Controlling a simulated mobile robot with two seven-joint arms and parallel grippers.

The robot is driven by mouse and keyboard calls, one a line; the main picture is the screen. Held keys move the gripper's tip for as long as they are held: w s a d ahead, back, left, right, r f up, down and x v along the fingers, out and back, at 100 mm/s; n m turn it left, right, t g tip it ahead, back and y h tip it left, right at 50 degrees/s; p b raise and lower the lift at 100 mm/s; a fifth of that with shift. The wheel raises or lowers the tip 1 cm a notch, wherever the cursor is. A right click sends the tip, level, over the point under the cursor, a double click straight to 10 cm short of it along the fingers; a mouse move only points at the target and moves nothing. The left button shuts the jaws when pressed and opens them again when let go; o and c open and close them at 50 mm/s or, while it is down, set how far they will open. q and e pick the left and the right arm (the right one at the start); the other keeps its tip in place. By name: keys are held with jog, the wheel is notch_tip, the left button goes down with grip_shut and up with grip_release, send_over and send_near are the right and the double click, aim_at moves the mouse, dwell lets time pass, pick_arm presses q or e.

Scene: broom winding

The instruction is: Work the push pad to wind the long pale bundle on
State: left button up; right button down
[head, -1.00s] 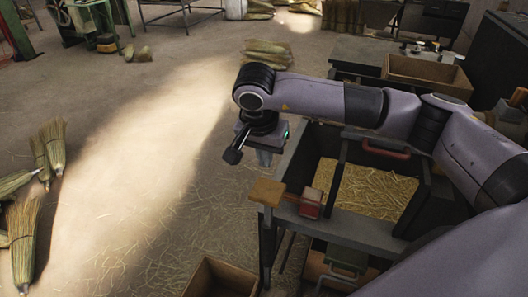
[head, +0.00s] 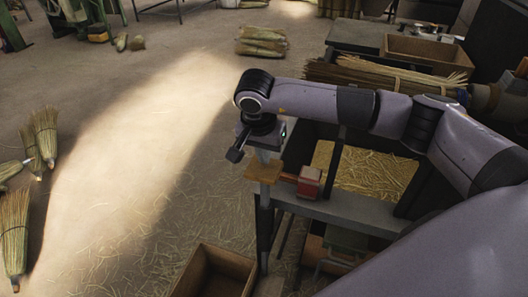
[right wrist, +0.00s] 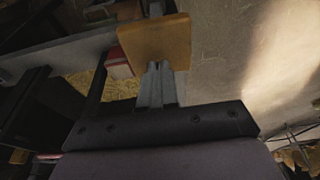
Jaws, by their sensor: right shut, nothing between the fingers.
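The push pad (head: 264,172) is a flat yellow-brown wooden pad at the near left corner of the grey bench frame. It also shows in the right wrist view (right wrist: 153,38). My right gripper (head: 264,156) is shut and empty, pointing down right at the pad. In the right wrist view its fingertips (right wrist: 158,66) overlap the pad's near edge; I cannot tell whether they touch. My left gripper is not in view.
A red block (head: 308,182) sits on the bench rail (head: 345,210) beside the pad. Loose straw fills the bin (head: 370,178) behind it. A wooden crate (head: 215,272) stands below. Brooms (head: 14,235) lie at far left.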

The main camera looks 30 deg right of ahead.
aim_at(264, 168)
jog(key=shift+s+a+b+x, duration=0.1)
jog(key=shift+a+b+x, duration=0.05)
jog(key=shift+b+x, duration=0.6)
jog(key=shift+s+a+b+x, duration=0.15)
jog(key=shift+b+x, duration=0.4)
jog(key=shift+x, duration=0.3)
jog(key=shift+s+a+b+x, duration=0.1)
jog(key=shift+b+x, duration=0.55)
jog(key=shift+x, duration=0.15)
jog(key=shift+s+f+b, duration=0.1)
jog(key=shift+f+b, duration=0.6)
jog(key=shift+f, duration=0.3)
jog(key=shift+f+b, duration=0.5)
jog(key=shift+f, duration=0.15)
jog(key=shift+b+x, duration=0.7)
jog(key=shift+x, duration=0.15)
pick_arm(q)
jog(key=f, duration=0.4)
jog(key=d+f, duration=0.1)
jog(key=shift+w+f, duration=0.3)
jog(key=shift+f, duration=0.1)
pick_arm(e)
jog(key=shift+s+a, duration=0.15)
jog(key=shift+a, duration=0.05)
